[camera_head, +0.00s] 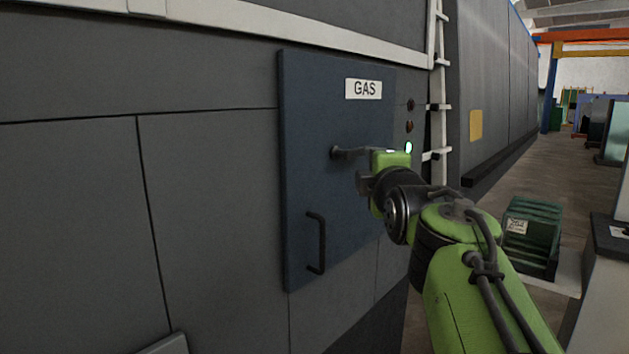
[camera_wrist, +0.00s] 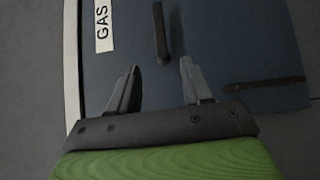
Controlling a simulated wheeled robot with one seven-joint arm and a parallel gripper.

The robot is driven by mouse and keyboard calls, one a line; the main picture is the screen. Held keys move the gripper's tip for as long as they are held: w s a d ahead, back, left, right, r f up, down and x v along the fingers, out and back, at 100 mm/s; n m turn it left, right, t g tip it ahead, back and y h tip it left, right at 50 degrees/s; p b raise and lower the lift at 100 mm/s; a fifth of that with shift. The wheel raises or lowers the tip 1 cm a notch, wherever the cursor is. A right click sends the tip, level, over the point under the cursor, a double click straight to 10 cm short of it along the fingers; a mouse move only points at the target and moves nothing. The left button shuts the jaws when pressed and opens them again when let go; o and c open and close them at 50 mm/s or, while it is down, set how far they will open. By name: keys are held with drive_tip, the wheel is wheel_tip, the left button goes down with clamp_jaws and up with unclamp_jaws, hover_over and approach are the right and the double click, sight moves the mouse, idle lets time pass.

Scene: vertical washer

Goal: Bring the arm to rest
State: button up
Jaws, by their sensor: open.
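My green and black arm reaches from the lower right toward the blue GAS door in the head view (camera_head: 340,200). The door looks closed and flush with the grey machine wall. My gripper (camera_wrist: 160,80) is open and empty in the wrist view, its two grey fingers spread in front of the door. A dark lever handle (camera_wrist: 160,35) lies beyond the fingertips, between their lines and apart from them. The lever also shows in the head view (camera_head: 345,152), where my gripper partly hides its right side. A vertical bar handle (camera_head: 316,243) is lower on the door.
A white ladder (camera_head: 436,105) and small round buttons and lights (camera_head: 409,126) are right of the door. A green crate (camera_head: 532,236) stands on the floor to the right. An aisle (camera_head: 535,165) runs back, and a pale cabinet (camera_head: 605,290) is at the right edge.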

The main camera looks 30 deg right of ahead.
drive_tip(key=s+a+f+m+g+y, duration=0.3)
drive_tip(key=s+a+f, duration=0.1)
drive_tip(key=a+f, duration=0.35)
drive_tip(key=s+a+f+m+g+y, duration=0.25)
drive_tip(key=s+a+f+m, duration=0.2)
drive_tip(key=a+f, duration=0.35)
drive_tip(key=s+a+f+m+g+y, duration=0.1)
drive_tip(key=s+a+f+m+g, duration=0.15)
drive_tip(key=s+f, duration=0.5)
drive_tip(key=s+a+f+m+g+y, duration=0.1)
drive_tip(key=s+a+f+m+g, duration=0.2)
drive_tip(key=s+f, duration=0.45)
wheel_tip(320, 180, up, 15)
drive_tip(key=a+p, duration=0.1)
drive_tip(key=p, duration=1.5)
drive_tip(key=shift+w+a, duration=0.15)
